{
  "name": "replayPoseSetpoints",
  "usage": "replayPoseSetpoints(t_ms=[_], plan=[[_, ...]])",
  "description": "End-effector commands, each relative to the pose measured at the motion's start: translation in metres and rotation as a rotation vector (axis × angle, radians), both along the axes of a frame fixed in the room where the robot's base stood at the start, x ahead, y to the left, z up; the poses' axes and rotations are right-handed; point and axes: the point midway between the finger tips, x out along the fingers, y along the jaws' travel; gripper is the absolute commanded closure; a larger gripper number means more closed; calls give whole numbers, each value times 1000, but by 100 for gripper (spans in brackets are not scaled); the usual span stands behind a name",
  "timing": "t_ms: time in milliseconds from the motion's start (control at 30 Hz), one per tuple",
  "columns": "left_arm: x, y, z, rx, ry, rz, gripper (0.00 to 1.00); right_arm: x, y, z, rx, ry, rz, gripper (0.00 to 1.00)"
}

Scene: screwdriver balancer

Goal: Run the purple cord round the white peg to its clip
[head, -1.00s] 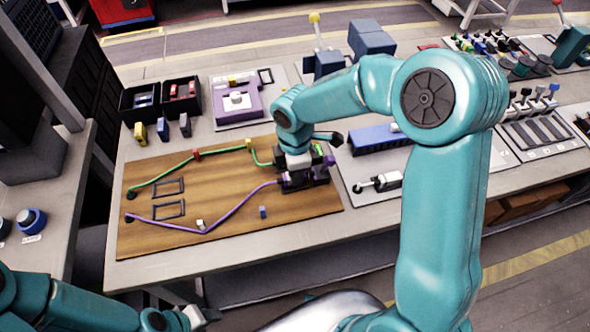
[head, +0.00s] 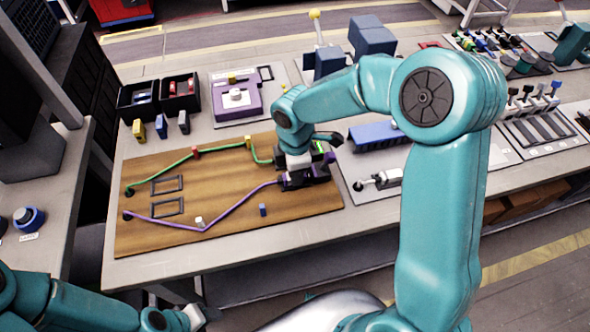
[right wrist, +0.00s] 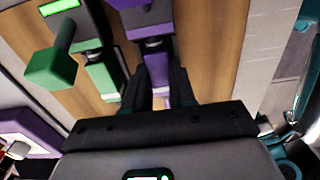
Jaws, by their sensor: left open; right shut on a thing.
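The purple cord (head: 243,204) lies on the wooden board. It runs from a dark anchor at the left, bends around the near side of the white peg (head: 199,221), and rises rightward to my right gripper (head: 303,180). That gripper is shut on the purple cord's end, low over the board's right end. My left gripper (head: 200,317) is open and empty at the bottom, off the bench.
A blue peg (head: 263,210) stands below the purple cord. Two dark frames lie on the left. The board's near left is clear.

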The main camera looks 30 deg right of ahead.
Motion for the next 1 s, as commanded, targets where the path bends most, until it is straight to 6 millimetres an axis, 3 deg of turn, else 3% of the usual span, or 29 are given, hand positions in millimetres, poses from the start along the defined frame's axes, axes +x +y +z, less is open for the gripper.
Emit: replayPoseSetpoints(t_ms=[133, 167, 233, 267, 533, 667, 1000], plan=[[0, 0, 0, 0, 0, 0, 49, 0, 0, 0, 0, 0, 0, 100], [0, 0, 0, 0, 0, 0, 49, 0, 0, 0, 0, 0, 0, 72], [0, 0, 0, 0, 0, 0, 49, 0, 0, 0, 0, 0, 0, 49], [0, 0, 0, 0, 0, 0, 49, 0, 0, 0, 0, 0, 0, 45], [0, 0, 0, 0, 0, 0, 49, 0, 0, 1, 0, 0, 0, 45], [0, 0, 1, 0, 0, 0, 49, 1, 0, 12, 0, -4, -1, 45], [0, 0, 7, 0, 0, 0, 49, 1, 0, 97, 0, -7, 0, 45]])
